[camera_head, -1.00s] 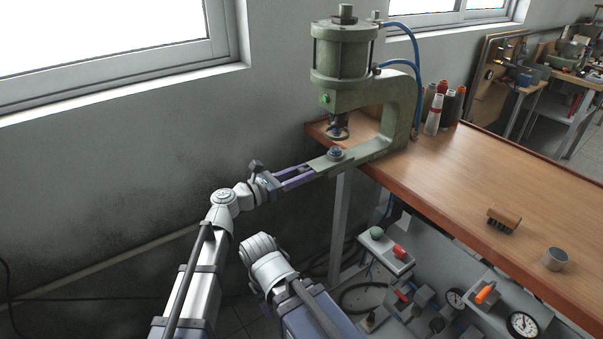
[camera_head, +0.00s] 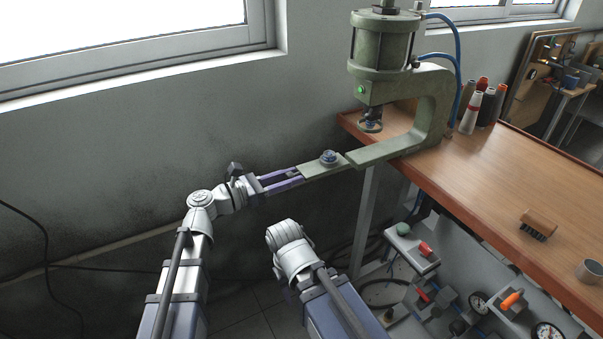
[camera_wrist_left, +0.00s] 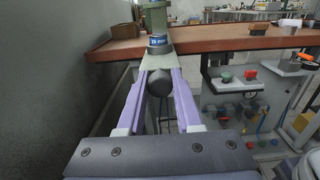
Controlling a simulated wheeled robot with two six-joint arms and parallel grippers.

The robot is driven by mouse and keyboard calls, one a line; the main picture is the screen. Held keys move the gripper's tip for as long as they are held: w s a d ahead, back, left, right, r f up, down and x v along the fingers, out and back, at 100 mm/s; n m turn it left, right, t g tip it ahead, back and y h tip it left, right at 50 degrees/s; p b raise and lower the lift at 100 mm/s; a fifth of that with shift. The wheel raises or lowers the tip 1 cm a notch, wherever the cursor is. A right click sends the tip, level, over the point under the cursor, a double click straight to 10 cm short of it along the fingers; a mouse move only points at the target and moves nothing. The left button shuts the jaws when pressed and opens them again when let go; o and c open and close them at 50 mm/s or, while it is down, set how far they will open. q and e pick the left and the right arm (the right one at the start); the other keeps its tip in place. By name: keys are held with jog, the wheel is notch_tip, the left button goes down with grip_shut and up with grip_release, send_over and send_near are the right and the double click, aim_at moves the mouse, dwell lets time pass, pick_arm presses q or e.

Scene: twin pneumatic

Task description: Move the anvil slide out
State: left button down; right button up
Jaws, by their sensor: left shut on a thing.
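The anvil slide (camera_head: 311,170) is a flat green plate with a round blue-and-metal anvil (camera_head: 328,157) on top. It sticks out to the left from the lower arm (camera_head: 388,149) of the green press, with a visible step where they meet. The anvil stands well left of the press ram (camera_head: 371,122). My left gripper (camera_head: 297,176) is shut on the slide's outer end. In the left wrist view its purple fingers (camera_wrist_left: 157,94) close around a dark round knob (camera_wrist_left: 159,83), with the anvil (camera_wrist_left: 158,44) beyond. My right arm shows low in the middle; its gripper is not visible.
The wooden bench (camera_head: 490,190) carries thread spools (camera_head: 470,112), a brush (camera_head: 537,224) and a metal cup (camera_head: 589,272). A panel with gauges and buttons (camera_head: 411,245) sits below its front edge. The grey wall lies behind my left arm.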

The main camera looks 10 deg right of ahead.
pick_arm(q)
jog(key=c, duration=0.6)
grip_release()
jog(key=v, duration=0.7)
jog(key=shift+s+a, duration=0.15)
jog(key=shift+a, duration=0.2)
